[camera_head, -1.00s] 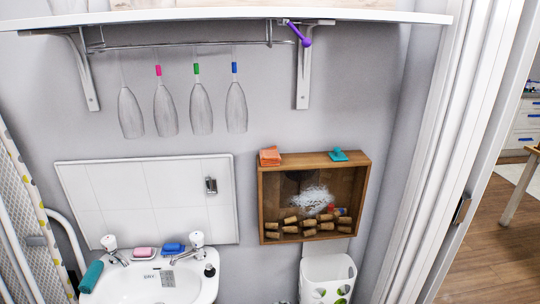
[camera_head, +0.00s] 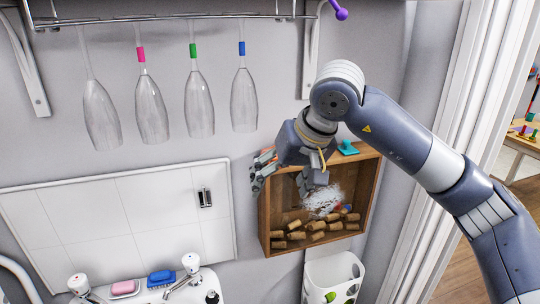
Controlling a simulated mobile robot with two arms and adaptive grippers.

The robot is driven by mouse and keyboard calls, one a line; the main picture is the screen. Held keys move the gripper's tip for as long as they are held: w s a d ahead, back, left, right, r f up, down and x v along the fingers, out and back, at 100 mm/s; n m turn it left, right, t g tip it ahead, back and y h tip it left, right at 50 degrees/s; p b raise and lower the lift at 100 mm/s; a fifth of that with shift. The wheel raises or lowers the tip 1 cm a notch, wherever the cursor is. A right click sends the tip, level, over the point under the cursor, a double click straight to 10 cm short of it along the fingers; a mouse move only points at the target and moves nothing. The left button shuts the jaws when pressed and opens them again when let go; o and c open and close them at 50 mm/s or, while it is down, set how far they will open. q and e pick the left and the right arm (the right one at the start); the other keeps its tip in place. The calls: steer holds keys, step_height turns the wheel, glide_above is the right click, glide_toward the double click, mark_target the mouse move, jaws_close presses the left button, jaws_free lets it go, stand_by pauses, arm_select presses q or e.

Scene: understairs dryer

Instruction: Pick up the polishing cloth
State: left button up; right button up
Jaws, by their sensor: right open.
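My right gripper (camera_head: 288,178) is open, its fingers pointing down at the upper left of the wooden wall box (camera_head: 265,218). An orange folded cloth (camera_head: 265,157), which looks like the polishing cloth, lies on the box's top left and is mostly hidden behind the gripper. I cannot tell whether the fingers touch it. A small teal item (camera_head: 348,147) lies on the box's top to the right of the gripper. My left gripper is not in view.
The box holds several corks (camera_head: 318,226) and a white shredded bundle (camera_head: 322,200). Several glasses (camera_head: 244,100) hang from the rack at left. A sink with a pink soap (camera_head: 124,287) and a blue sponge (camera_head: 161,278) is below. A white door frame stands at right.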

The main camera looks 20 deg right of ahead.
steer(key=d+r+t+h, duration=0.1)
steer(key=d+r+h, duration=0.1)
steer(key=d+r, duration=0.1)
steer(key=shift+n, duration=0.4)
steer(key=w+p, duration=0.5)
steer(key=w, duration=0.6)
steer(key=shift+w+d+r, duration=0.1)
steer(key=shift+w, duration=0.3)
steer(key=p+x, duration=0.1)
steer(key=x, duration=0.1)
steer(key=shift+w+f, duration=0.25)
steer(key=shift+f, duration=0.05)
steer(key=shift+w+f, duration=0.2)
steer(key=shift+f, duration=0.15)
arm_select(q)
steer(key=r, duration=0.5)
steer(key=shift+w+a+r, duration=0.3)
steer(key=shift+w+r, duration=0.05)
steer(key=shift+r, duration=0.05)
arm_select(e)
steer(key=shift+s, duration=0.1)
steer(key=c, duration=1.1)
